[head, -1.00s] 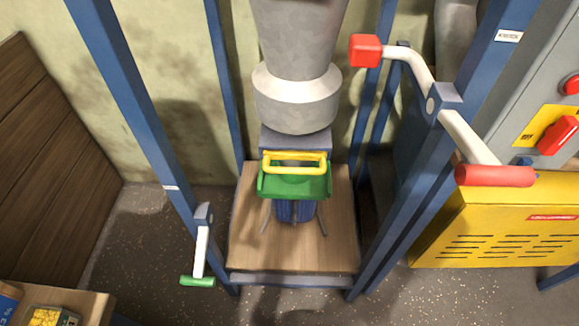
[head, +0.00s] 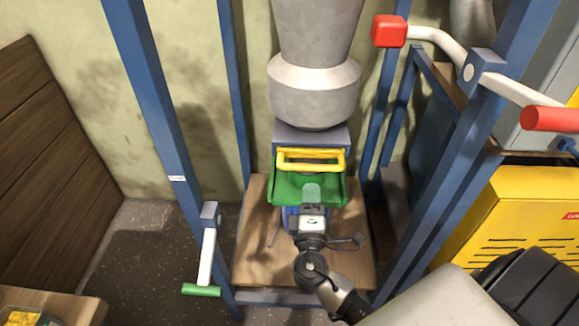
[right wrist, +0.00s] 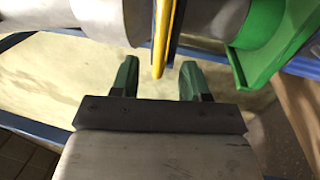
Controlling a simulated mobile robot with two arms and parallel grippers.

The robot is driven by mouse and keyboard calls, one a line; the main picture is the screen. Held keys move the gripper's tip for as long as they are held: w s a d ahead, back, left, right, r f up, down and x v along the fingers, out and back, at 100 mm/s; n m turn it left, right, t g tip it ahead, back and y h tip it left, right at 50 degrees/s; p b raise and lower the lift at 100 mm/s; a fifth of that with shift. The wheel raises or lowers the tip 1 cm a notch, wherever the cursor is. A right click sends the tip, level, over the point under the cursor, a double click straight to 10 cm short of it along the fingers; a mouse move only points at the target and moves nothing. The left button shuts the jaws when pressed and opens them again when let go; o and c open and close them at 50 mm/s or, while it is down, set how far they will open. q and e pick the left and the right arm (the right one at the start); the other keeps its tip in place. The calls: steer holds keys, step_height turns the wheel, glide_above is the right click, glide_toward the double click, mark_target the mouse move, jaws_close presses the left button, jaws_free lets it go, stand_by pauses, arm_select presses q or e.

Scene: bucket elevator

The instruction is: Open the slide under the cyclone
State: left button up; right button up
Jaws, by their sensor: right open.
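The grey cyclone (head: 313,92) hangs above a blue-grey block (head: 312,136). The slide's yellow handle (head: 312,162) sticks out in front of this block, above a green trough (head: 285,187). My right gripper (head: 312,188) is in front of the trough, below the handle in the head view. In the right wrist view, its dark green fingers (right wrist: 160,78) are apart, and the yellow handle (right wrist: 163,48) shows end-on between them in the picture. I cannot tell whether the bar is fully between the fingertips. The gripper holds nothing. My left gripper is not in view.
Blue posts (head: 150,100) stand on both sides of the wooden platform (head: 255,260). A white crank with a green grip (head: 202,290) is at lower left. A white lever with red ends (head: 388,32) is at upper right, near a yellow cabinet (head: 530,215).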

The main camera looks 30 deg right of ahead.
mark_target(312, 170)
steer(key=p+x, duration=0.1)
steer(key=x, duration=0.3)
steer(key=shift+w+d+r, duration=0.15)
steer(key=shift+w+d, duration=0.05)
steer(key=shift+w, duration=0.05)
steer(key=x, duration=0.5)
steer(key=shift+p, duration=0.4)
steer(key=shift+w+d, duration=0.2)
steer(key=shift+w, duration=0.15)
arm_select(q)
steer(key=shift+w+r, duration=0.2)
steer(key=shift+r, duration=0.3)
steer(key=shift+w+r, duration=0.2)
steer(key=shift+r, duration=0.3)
